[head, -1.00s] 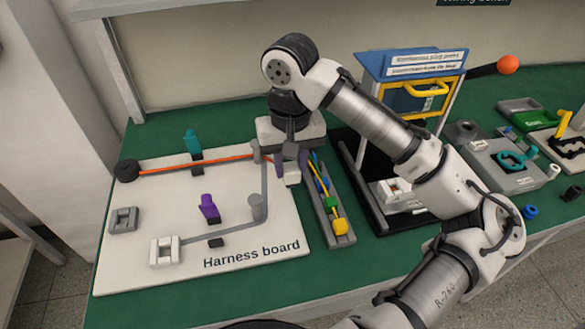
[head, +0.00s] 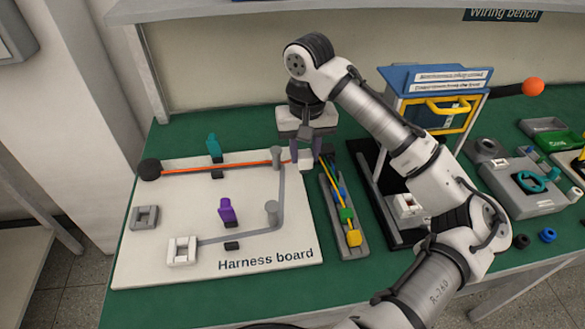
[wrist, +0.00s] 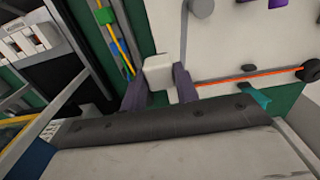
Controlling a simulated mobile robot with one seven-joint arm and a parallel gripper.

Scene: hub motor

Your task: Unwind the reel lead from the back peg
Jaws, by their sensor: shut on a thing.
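The orange reel lead (head: 215,167) runs from the black reel (head: 150,169) at the board's back left corner toward the grey back peg (head: 277,157) and on to my gripper. It also shows in the wrist view (wrist: 235,78). My gripper (head: 307,156), just right of the back peg over the board's back right edge, is shut on a white connector (wrist: 158,72) at the lead's end. The lead looks straight and taut at the peg; whether it wraps around it I cannot tell. The teal clip (head: 213,146) stands beside the lead.
The harness board (head: 200,272) also holds a front peg (head: 271,213), a purple clip (head: 227,210), a white holder (head: 181,250) and a grey holder (head: 145,217). A narrow tray (head: 351,250) of coloured leads lies right of it. A blue-topped stand (head: 434,75) rises farther right.

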